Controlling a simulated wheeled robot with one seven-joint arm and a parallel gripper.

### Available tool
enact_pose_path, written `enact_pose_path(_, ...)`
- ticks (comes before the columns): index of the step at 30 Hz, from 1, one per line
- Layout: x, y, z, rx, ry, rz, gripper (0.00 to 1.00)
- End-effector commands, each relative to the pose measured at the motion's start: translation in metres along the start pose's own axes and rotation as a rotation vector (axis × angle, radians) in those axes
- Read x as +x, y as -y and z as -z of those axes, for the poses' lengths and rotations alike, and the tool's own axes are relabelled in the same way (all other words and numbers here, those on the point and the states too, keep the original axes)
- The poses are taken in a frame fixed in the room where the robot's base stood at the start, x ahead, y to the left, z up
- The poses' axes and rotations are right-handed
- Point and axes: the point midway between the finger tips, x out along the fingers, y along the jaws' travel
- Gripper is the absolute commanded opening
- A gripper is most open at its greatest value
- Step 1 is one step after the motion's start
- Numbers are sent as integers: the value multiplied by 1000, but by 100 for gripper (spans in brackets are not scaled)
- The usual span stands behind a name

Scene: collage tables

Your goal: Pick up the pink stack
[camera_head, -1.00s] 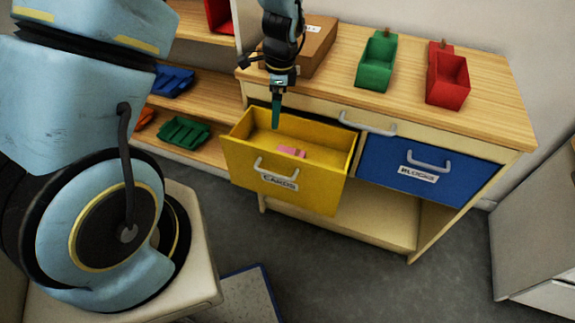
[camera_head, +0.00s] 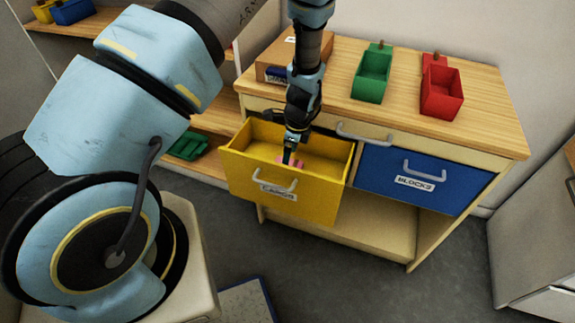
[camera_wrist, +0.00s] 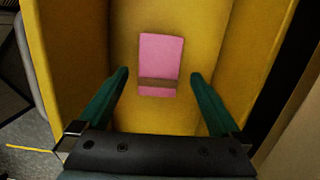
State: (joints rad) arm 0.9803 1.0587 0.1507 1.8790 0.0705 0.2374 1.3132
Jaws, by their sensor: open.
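The pink stack (camera_wrist: 161,58) lies flat on the floor of the open yellow drawer (camera_head: 316,204), with a brown band across it. In the head view the stack (camera_head: 291,163) is mostly hidden behind my gripper. My gripper (camera_head: 287,161) points down into the drawer, over the stack. In the wrist view my gripper (camera_wrist: 160,80) is open, its two green fingers apart on the left and right of the stack's lower part. The fingers do not visibly touch it. I cannot tell how high the fingertips are above the drawer floor.
The drawer walls (camera_wrist: 81,40) rise close on both sides of my fingers. A shut blue drawer (camera_head: 440,190) is to the right. Green (camera_head: 372,78) and red (camera_head: 441,92) bins and a cardboard box (camera_head: 272,66) stand on the cabinet top (camera_head: 480,115).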

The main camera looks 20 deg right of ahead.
Motion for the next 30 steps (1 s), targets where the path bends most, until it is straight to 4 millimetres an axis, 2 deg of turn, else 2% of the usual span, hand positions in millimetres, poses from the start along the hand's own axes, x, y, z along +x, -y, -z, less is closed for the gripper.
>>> enact_pose_path(6, 25, -2, 0, -1, 0, -3, 100)
enact_pose_path(9, 31, -1, 0, 0, 0, -1, 100)
enact_pose_path(17, 33, -1, 0, 0, 0, 0, 100)
enact_pose_path(30, 33, -1, 0, 0, 0, 0, 50)
